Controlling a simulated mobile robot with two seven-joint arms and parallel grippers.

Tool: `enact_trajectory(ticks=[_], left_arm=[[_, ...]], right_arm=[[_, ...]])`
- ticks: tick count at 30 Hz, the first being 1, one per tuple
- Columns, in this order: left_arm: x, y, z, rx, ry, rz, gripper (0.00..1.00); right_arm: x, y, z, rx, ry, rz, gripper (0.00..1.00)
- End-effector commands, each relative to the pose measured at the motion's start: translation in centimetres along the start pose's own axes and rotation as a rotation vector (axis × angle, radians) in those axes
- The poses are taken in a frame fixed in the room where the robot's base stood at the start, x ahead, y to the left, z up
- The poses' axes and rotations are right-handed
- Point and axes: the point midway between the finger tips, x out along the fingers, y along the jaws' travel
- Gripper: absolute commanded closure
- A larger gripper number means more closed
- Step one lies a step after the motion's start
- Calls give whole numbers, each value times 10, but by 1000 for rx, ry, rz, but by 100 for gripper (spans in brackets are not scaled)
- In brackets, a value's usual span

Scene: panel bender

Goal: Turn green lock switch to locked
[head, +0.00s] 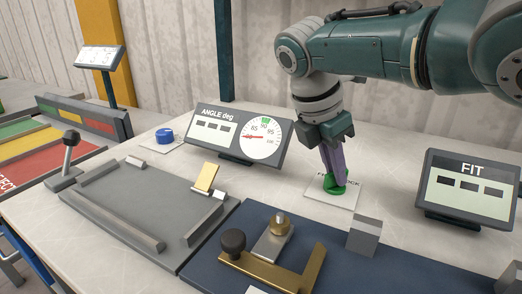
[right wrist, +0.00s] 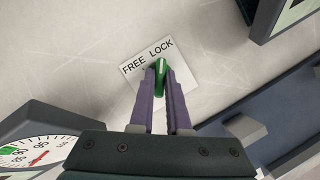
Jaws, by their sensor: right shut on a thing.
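The green lock switch (head: 335,188) sits on a white plate (head: 347,201) on the table, right of the angle gauge. My right gripper (head: 333,176) reaches down from above, its purple fingers shut on the switch. In the right wrist view the green switch (right wrist: 160,70) shows between the fingertips, and its plate (right wrist: 135,65) reads FREE on the left and LOCK on the right. The switch's visible end lies near the gap between the two words; the fingers hide the rest, so its exact setting is unclear. My left gripper is not in view.
The angle gauge (head: 240,136) stands left of the switch and the FIT display (head: 466,188) stands right. A grey block (head: 364,234) and a blue plate with brass parts (head: 330,254) lie in front. A blue knob (head: 165,135) is farther left. Bare table surrounds the switch plate.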

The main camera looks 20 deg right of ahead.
Motion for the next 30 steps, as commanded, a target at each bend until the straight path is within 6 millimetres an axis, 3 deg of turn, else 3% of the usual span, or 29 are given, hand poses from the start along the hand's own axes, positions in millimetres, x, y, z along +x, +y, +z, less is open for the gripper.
enact_trajectory(ticks=[2, 3, 11, 20, 30], left_arm=[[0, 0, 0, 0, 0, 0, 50], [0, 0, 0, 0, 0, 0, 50], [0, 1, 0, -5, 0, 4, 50], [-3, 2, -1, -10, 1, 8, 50], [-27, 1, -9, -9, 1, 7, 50]], right_arm=[[1, -1, 1, 3, -1, -2, 100], [1, -1, 1, 2, -1, -2, 83], [0, 0, 0, 1, -1, -1, 55], [-5, 0, 0, -1, 0, 0, 55], [-67, 1, 1, -1, 1, 3, 55]])
